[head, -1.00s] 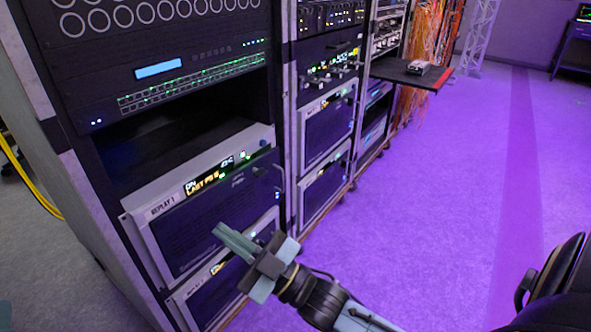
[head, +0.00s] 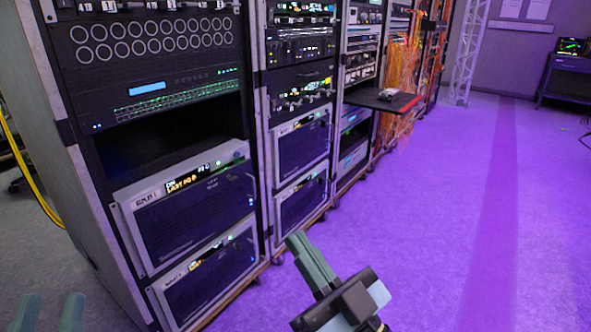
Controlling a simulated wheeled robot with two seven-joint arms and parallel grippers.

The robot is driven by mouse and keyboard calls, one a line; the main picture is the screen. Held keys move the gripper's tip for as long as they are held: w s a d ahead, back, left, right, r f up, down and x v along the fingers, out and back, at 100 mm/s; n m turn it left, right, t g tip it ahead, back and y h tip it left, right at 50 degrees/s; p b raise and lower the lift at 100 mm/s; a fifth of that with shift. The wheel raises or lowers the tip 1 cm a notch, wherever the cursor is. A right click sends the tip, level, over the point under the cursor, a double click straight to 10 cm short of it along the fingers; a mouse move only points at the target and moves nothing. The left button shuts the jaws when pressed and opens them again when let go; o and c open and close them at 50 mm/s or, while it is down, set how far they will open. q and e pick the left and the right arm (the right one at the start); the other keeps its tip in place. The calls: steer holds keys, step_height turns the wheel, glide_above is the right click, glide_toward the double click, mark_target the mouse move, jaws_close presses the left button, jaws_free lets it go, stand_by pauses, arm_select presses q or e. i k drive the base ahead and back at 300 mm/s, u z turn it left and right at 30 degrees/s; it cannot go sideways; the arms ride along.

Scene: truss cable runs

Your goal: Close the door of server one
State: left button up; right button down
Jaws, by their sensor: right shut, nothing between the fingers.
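Server one is the upper grey-framed unit (head: 185,210) low in the nearest rack, with a label ending in 1 and a lit amber display. Its dark front door (head: 190,222) looks flush with the frame, with no visible gap. My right gripper (head: 298,240) is shut and empty, right of the rack and apart from the door, over the purple floor. My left gripper (head: 51,300) shows only its two fingertips at the bottom left edge. They are spread apart with nothing between them.
A similar unit (head: 207,280) sits directly below server one. An empty dark bay (head: 170,140) is above it. More racks stand to the right, one with a pulled-out shelf (head: 385,100). A yellow cable (head: 30,180) hangs at the left. The purple floor at right is clear.

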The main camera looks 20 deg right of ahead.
mark_target(169, 227)
steer(key=i, duration=1.3)
steer(key=u, duration=0.3)
